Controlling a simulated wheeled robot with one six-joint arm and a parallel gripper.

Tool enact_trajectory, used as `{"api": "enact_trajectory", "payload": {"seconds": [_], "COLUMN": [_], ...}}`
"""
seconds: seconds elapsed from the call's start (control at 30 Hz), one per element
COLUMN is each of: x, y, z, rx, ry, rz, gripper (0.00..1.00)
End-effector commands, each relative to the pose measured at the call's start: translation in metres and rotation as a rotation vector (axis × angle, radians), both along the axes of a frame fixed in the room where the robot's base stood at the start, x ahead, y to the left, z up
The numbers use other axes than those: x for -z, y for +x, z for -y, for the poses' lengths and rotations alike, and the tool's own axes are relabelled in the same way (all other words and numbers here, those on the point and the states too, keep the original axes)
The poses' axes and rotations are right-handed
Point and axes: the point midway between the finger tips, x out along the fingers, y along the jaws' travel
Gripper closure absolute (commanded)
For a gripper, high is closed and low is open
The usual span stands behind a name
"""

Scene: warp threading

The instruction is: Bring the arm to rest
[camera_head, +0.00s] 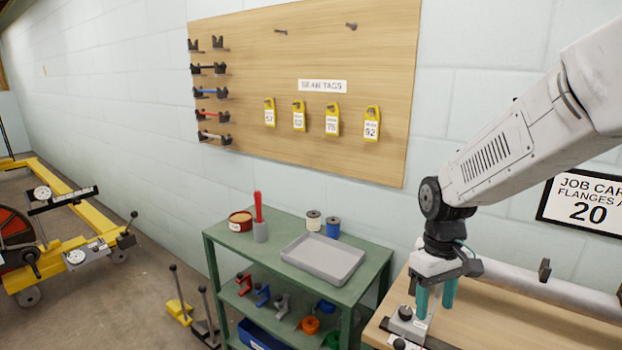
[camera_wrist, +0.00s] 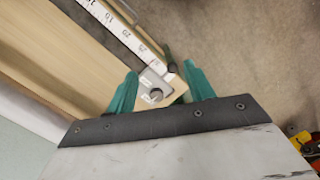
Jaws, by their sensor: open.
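My gripper (camera_head: 435,294) points down at the lower right in the head view, over the near left corner of a wooden bench (camera_head: 490,312). Its two teal fingers are spread apart, and they also show in the wrist view (camera_wrist: 160,88). A grey metal block with a bolt (camera_wrist: 155,92) sits between the fingers in the wrist view. I see no contact between the fingers and the block, but the gap is hard to judge. The same block (camera_head: 405,318) shows beside the fingers in the head view. My arm reaches in from the upper right.
A green cart (camera_head: 225,249) with a grey tray (camera_head: 322,260) stands left of the bench. A white ruler (camera_wrist: 125,35) and a long grey roller (camera_head: 560,290) lie along the bench. A yellow frame (camera_head: 75,215) stands far left.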

Motion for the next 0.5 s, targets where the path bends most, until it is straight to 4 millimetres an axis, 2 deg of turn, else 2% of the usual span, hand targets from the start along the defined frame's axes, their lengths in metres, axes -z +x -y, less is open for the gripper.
{"api": "enact_trajectory", "payload": {"seconds": [0.03,0.2,0.5], "x": [-0.013,-0.050,-0.093], "y": [-0.015,-0.073,-0.167], "z": [0.002,0.008,0.016], "rx": [0.038,0.178,0.355], "ry": [-0.005,-0.025,-0.034], "rz": [0.005,0.019,0.108], "gripper": [0.47,0.47,0.47]}}
